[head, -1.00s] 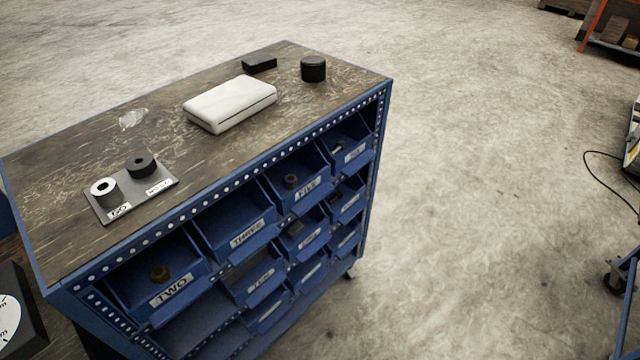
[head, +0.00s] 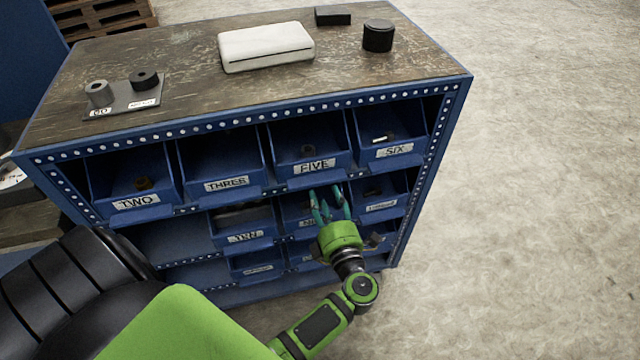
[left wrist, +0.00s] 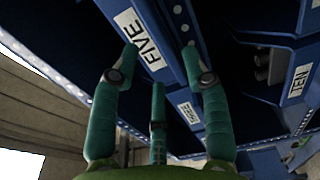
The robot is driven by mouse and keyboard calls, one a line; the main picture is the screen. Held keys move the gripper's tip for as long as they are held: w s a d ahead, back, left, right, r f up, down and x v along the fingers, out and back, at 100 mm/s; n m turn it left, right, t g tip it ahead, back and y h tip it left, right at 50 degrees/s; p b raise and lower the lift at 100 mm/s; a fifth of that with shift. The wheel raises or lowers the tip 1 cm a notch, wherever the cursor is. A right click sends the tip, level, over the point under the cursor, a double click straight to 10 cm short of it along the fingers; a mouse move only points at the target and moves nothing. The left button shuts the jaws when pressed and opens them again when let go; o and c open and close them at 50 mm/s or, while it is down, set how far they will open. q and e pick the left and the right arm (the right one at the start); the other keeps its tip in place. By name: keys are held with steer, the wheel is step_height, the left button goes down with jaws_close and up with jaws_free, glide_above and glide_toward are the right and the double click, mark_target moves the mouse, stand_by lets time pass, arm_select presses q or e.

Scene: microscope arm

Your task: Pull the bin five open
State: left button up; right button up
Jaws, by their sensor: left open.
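Bin five (head: 314,167) is a blue bin with a white FIVE label, in the top row of the cabinet between bins THREE and SIX. It sits in its slot, with a small dark round part inside. In the left wrist view its FIVE label (left wrist: 148,38) shows close, between and beyond my fingertips. My left gripper (head: 328,192), green with teal fingers, is open and empty just below the front of bin five, in front of the row beneath. I cannot tell whether a finger touches the bin. My right gripper is not in view.
Bin THREE (head: 226,184) is left of bin five and bin SIX (head: 395,151) is right. More bins are below. The cabinet top (head: 190,100) holds a white case (head: 266,45), a black cylinder (head: 378,36) and a plate with two rings. The floor at right is clear.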

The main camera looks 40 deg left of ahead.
mark_target(318, 184)
arm_select(q)
steer(key=x, duration=0.4)
steer(key=shift+a+r+p, duration=0.1)
steer(key=shift+a+p, duration=0.2)
steer(key=shift+p, duration=0.1)
steer(key=shift+w+a, duration=0.45)
steer(key=shift+w, duration=0.05)
jaws_close()
